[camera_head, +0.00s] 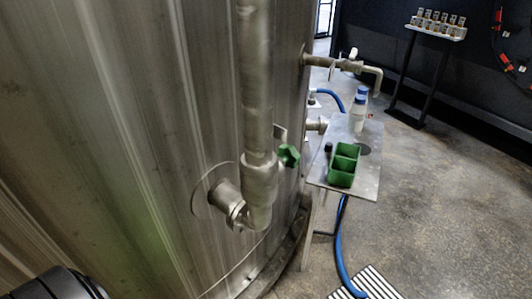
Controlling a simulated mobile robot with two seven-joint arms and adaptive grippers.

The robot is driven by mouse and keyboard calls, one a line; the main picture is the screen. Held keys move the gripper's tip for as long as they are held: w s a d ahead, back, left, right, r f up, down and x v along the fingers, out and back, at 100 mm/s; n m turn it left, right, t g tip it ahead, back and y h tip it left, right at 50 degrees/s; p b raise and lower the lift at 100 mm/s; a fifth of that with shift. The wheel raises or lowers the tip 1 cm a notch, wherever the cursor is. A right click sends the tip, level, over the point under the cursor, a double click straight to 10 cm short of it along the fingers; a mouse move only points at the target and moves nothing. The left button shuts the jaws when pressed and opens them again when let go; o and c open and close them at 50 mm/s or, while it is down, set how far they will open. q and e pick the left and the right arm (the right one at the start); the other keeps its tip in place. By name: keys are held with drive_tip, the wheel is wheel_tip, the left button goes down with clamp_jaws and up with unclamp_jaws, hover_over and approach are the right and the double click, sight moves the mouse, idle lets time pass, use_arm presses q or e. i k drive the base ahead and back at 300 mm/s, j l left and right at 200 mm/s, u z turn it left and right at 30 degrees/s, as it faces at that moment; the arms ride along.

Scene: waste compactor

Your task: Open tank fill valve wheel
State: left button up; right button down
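A small green valve wheel (289,155) is on the right side of a vertical metal pipe (257,80). The pipe runs down the front of a large metal tank (130,110) and bends into a flanged fitting (228,202) on the tank wall. From this one view I cannot tell whether the valve is open or closed. A dark rounded part at the bottom left corner looks like part of my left arm. The fingers of both grippers are out of view, and nothing touches the green wheel.
A metal side table (367,185) right of the wheel holds a green divided tray (342,180) and white bottles with blue caps (358,112). A blue hose (340,245) hangs to a floor grate (368,284). A black stand (415,75) is at the back. The right floor is clear.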

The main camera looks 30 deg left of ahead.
sight(291, 157)
drive_tip(key=u, duration=0.45)
drive_tip(key=i+l+u, duration=0.1)
drive_tip(key=u, duration=0.35)
drive_tip(key=l+u, duration=0.2)
drive_tip(key=u, duration=0.2)
drive_tip(key=l+u, duration=0.1)
drive_tip(key=u, duration=0.35)
drive_tip(key=l+u, duration=0.25)
drive_tip(key=l, duration=0.35)
drive_tip(key=l+u, duration=0.25)
drive_tip(key=l, duration=0.35)
drive_tip(key=k+l+u, duration=0.1)
drive_tip(key=l+u, duration=0.15)
drive_tip(key=l, duration=0.35)
drive_tip(key=k+l+u, duration=0.2)
drive_tip(key=l, duration=0.7)
